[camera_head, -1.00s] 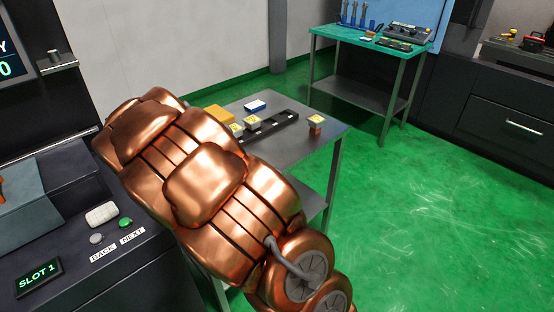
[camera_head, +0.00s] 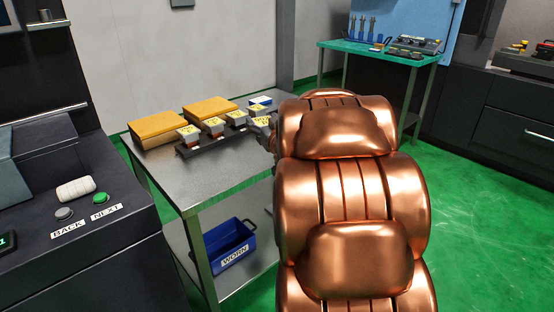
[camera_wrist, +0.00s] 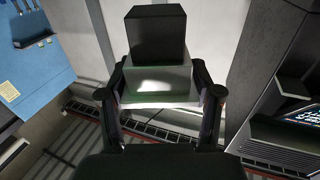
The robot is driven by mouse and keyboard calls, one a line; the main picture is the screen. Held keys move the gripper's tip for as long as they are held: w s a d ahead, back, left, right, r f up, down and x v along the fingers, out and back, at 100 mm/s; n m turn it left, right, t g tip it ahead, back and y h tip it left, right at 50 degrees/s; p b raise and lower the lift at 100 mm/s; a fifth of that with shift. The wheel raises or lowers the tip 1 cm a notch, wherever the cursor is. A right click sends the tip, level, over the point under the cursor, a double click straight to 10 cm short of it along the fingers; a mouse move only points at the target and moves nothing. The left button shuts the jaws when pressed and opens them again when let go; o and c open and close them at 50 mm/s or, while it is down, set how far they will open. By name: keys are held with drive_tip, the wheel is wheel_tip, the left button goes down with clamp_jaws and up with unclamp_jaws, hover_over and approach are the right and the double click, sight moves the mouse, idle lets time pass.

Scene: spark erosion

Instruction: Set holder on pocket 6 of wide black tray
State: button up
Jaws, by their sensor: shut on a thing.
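The wide black tray (camera_head: 224,142) lies on the metal table (camera_head: 190,180), left of my arm. Several grey holders with yellow tops stand along it, among them one at its left end (camera_head: 188,132) and one near the middle (camera_head: 213,124). My gripper (camera_head: 266,124) is at the tray's right end, mostly hidden by my copper-coloured arm. In the wrist view my gripper (camera_wrist: 160,93) is shut on a holder (camera_wrist: 160,82), a pale block with a dark cube above it. That tray end and pocket 6 cannot be made out.
Two orange-yellow boxes (camera_head: 158,130) (camera_head: 209,108) and a blue-and-white item (camera_head: 260,100) sit behind the tray. A blue bin marked WORN (camera_head: 229,244) is on the lower shelf. A dark console with buttons (camera_head: 80,240) stands at left. The table's front is clear.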

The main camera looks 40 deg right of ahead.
drive_tip(key=s+d+f+h+b, duration=0.1)
drive_tip(key=s+d+f+b, duration=0.15)
drive_tip(key=s, duration=0.25)
drive_tip(key=shift+m, duration=0.3)
drive_tip(key=w+d, duration=0.3)
drive_tip(key=d, duration=0.1)
drive_tip(key=w+d+f, duration=0.1)
drive_tip(key=w+d, duration=0.2)
drive_tip(key=d, duration=0.1)
drive_tip(key=w+d+f, duration=0.1)
drive_tip(key=w+d, duration=0.2)
drive_tip(key=d, duration=0.1)
drive_tip(key=shift+w+d+f, duration=0.1)
drive_tip(key=shift+w+d, duration=0.05)
drive_tip(key=shift+d, duration=0.15)
drive_tip(key=shift+f+b, duration=0.8)
drive_tip(key=shift+f, duration=0.85)
drive_tip(key=shift+f, duration=0.15)
drive_tip(key=o, duration=1.4)
